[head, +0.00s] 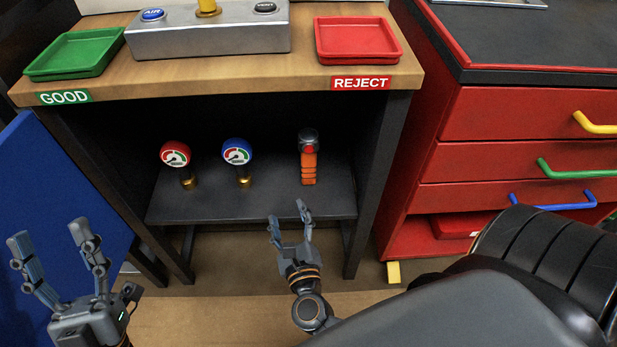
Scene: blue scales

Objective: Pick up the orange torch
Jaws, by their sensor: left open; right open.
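The orange torch (308,168) stands upright on the dark lower shelf (270,204) under the workbench, with its grey head at the top and a red spot below it. My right gripper (289,212) is open and empty in front of the shelf's front edge, below and slightly left of the torch and apart from it. My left gripper (48,230) is open and empty at the lower left, far from the torch, near a blue panel.
A red gauge (175,155) and a blue gauge (237,153) stand on the shelf left of the torch. Bench legs flank the opening. Above are a green tray (75,52), a grey AIR box (208,40) and a red tray (357,40). A red drawer cabinet (490,125) stands right.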

